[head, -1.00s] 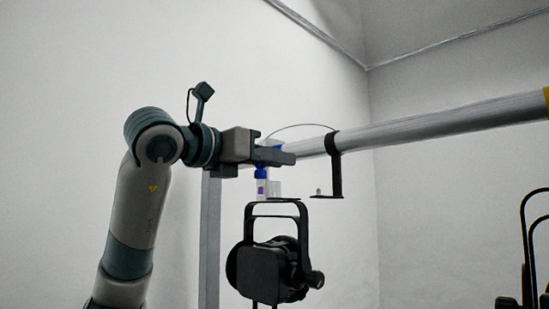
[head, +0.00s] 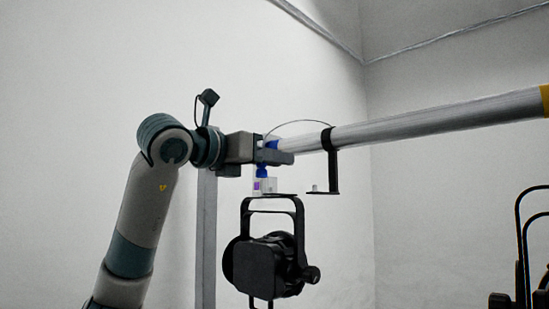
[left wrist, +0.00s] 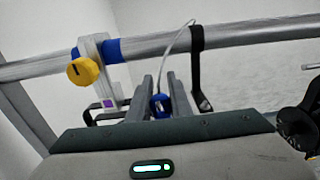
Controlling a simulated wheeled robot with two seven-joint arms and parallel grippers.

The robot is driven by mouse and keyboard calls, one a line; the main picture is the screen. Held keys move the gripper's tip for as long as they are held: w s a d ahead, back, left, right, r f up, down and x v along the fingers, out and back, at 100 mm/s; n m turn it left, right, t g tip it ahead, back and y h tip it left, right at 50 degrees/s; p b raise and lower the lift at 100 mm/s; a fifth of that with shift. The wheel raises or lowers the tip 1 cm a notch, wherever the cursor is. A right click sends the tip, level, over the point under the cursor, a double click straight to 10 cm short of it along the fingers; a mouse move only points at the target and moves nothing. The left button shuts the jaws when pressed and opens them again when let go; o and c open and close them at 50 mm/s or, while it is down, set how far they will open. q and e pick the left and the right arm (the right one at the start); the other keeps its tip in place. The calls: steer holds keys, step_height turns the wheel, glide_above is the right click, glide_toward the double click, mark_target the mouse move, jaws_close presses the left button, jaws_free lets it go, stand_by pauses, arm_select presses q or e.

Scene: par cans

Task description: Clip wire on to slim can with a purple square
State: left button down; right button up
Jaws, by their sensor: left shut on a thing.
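The slim black can (head: 265,268) hangs in its yoke under the left end of the pole. A purple square (head: 257,186) shows on its pale clamp, and also in the left wrist view (left wrist: 110,104). A thin wire (head: 298,122) arcs from a black bracket (head: 333,165) to my left gripper (head: 290,158). The wire's blue clip (left wrist: 160,106) is between the shut fingers in the left wrist view. In the head view blue shows just under the fingers, close above the clamp; whether it touches is unclear. My right gripper is not in view.
The silver pole (head: 430,123) runs across to the right. A yellow knob (left wrist: 83,71) and a blue band (left wrist: 125,50) are at the clamp. Another black fixture (head: 535,260) stands at the right edge. The walls behind are bare.

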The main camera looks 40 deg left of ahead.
arm_select(q)
steer(key=shift+w+a+f+p, duration=0.1)
steer(key=shift+w+a+p, duration=0.2)
steer(key=shift+w+a, duration=0.65)
steer(key=shift+w+a+r+p, duration=0.1)
steer(key=shift+w+a+p, duration=0.3)
steer(key=shift+w, duration=1)
steer(key=shift+w+a+f+p, duration=0.1)
steer(key=shift+w+a+p, duration=0.15)
steer(key=shift+w+a, duration=0.7)
steer(key=shift+w+d+f, duration=0.2)
steer(key=shift+w+d, duration=0.15)
steer(key=shift+w, duration=0.05)
steer(key=shift+f+b, duration=0.9)
steer(key=shift+f, duration=0.2)
stand_by(1.4)
steer(key=c, duration=1.5)
jaws_free()
steer(key=shift+c, duration=0.2)
